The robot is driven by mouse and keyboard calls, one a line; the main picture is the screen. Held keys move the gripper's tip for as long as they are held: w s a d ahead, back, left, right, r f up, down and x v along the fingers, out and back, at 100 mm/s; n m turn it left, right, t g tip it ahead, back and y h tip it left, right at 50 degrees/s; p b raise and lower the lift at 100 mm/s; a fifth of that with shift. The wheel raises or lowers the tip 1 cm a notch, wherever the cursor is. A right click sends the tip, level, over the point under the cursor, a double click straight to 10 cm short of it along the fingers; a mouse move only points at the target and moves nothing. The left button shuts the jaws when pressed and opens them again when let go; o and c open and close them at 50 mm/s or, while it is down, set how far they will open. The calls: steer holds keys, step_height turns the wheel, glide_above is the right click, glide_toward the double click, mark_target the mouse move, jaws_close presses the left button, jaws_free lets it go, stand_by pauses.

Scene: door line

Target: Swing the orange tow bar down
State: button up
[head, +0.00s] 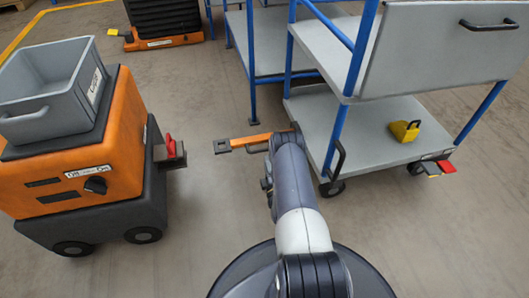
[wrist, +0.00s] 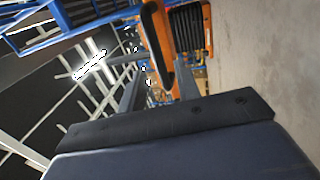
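The orange tow bar (head: 252,140) sticks out leftward from the front of the grey cart (head: 355,135), with a dark end plate (head: 223,146) at its tip. Its inner end is partly hidden by my arm. The plate is apart from the red and grey hitch (head: 172,152) of the orange tug (head: 105,150). My gripper is hidden behind my arm in the head view. In the wrist view my gripper (wrist: 158,75) has its two dark fingers apart. An orange part with a black loop (wrist: 157,45) lies ahead of and between them; whether they touch it is unclear.
A grey bin (head: 50,90) sits on the tug. A yellow wedge (head: 404,131) lies on the cart's lower deck, and a red pedal (head: 445,166) is at its right corner. Another blue-framed cart (head: 265,45) stands behind. Floor is clear between tug and cart.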

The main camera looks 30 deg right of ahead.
mark_target(263, 149)
steer(key=shift+p+v, duration=0.4)
steer(key=shift+v, duration=1.75)
steer(key=b+x, duration=0.4)
steer(key=x, duration=0.7)
steer(key=shift+r, duration=0.25)
steer(key=shift+s, duration=0.1)
steer(key=p+v, duration=0.4)
steer(key=v, duration=0.7)
steer(key=b+x, duration=0.3)
steer(key=x, duration=0.8)
steer(key=shift+b, duration=0.4)
steer(key=shift+r+m, duration=0.4)
steer(key=shift+m, duration=0.2)
